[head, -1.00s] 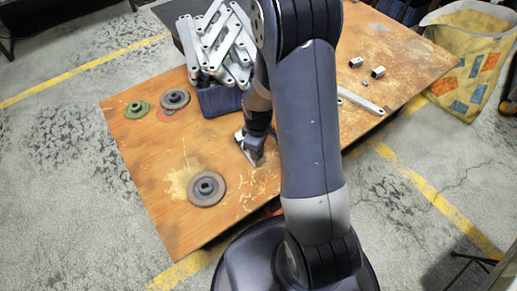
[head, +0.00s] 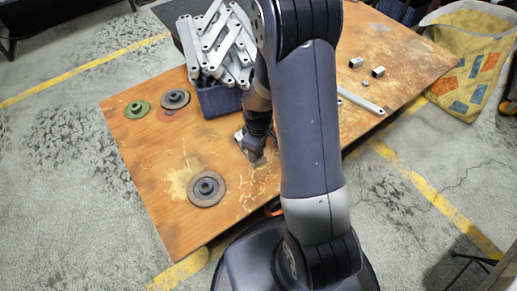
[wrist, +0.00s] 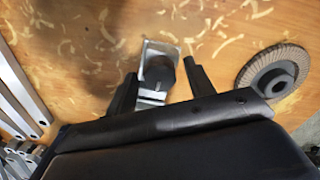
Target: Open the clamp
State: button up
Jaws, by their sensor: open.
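The clamp shows in the wrist view as a bright metal frame (wrist: 150,48) with a dark rounded part (wrist: 160,74) at its near side. It is on the wooden table top. My gripper (wrist: 159,70) is open, with one dark finger on each side of the clamp's dark part. Gaps show between the fingers and the clamp, and I cannot tell whether either touches it. In the head view my gripper (head: 254,154) is low over the table's near part, and it and my arm hide most of the clamp.
A dark blue bin (head: 219,100) heaped with galvanized brackets (head: 222,40) stands behind my gripper. A grinding disc (head: 206,188) lies to the left, with two more discs farther back. A flat bar (head: 360,100) and small metal blocks lie right. Wood shavings surround the clamp.

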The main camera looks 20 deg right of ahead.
jog(key=m, duration=0.4)
jog(key=shift+m, duration=0.4)
jog(key=m, duration=0.7)
jog(key=shift+m, duration=2.6)
jog(key=c, duration=0.9)
